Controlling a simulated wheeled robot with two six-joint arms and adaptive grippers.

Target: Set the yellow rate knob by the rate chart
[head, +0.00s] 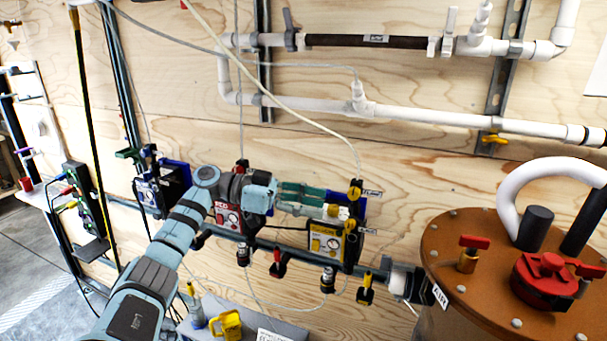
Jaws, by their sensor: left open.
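A small pump box with a yellow front (325,239) is clamped to the dark rail on the plywood wall, right of the picture's middle. A yellow knob-like part (355,188) sits above its right side; I cannot tell whether this is the rate knob. My left gripper (326,199) is open and points right, just above the yellow-fronted box. Its greenish fingers are close to the yellow part, and I see nothing held. They partly cover the area behind them. A white card (272,335) lies low in the picture; its print is unreadable, so I cannot identify the rate chart. My right gripper is out of view.
A red-fronted box (228,217) is beside my left wrist. A copper-coloured tank (450,262) with red valves stands at the right. White pipes (430,117) cross the wall above. A thin pale hose (285,103) hangs down to the yellow part. A yellow object (227,325) stands on the grey surface below.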

